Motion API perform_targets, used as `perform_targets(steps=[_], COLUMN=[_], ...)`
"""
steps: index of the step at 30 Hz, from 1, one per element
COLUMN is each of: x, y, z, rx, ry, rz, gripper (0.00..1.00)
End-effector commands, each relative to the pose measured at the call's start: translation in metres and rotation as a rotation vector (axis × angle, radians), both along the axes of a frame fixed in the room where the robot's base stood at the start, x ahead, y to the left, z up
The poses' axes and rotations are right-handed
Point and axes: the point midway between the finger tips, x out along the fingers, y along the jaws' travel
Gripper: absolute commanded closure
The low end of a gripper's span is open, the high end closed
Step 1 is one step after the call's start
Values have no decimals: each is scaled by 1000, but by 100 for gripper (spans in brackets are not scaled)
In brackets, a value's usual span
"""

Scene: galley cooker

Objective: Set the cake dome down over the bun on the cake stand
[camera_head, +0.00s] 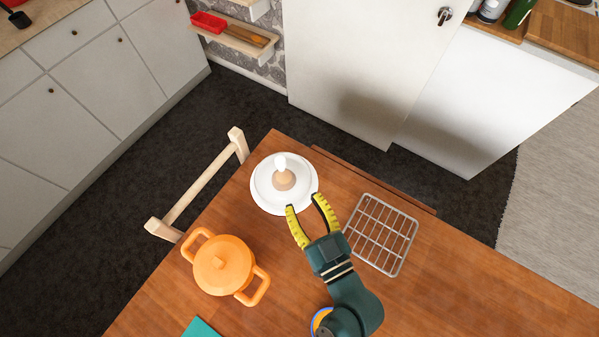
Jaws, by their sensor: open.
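The white cake stand (266,200) is on the wooden table near its far left corner. A small tan bun (284,181) shows at its middle. A pale rounded knob (280,162) shows just above the bun, apparently the top of the cake dome. A faint clear outline around the bun suggests the dome is over it, but I cannot tell how its rim sits on the stand. My gripper (304,204) is open and empty, with yellow fingers pointing toward the stand. The fingertips overlap the stand's near right edge in the picture; I cannot tell whether they touch it.
An orange pot (223,265) with two handles stands left of my gripper. A wire rack (381,235) lies to the right. A teal item (202,328) is at the bottom edge. A wooden chair (200,188) stands beyond the table's left edge. The table's right part is clear.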

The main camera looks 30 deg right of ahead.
Motion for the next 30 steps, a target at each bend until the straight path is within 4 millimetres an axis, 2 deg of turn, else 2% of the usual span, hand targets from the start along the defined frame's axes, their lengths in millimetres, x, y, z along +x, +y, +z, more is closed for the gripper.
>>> perform_targets(steps=[4,5,7,8,10,13,15,18,21,24,30], x=[2,6,22,31,53,74,77,69,57,51,50], y=[1,2,8,12,25,45,55,63,65,64,64], z=[5,11,38,55,105,186,241,303,341,356,357], rx=[-4,-9,-30,-43,-76,-112,-117,-92,-53,-28,-24], ry=[-7,-14,-46,-64,-113,-182,-232,-296,-340,-360,-360], rz=[6,14,48,68,117,158,158,135,109,94,90], gripper=[56,56,56,56,56,56,56,56,56,56,56])
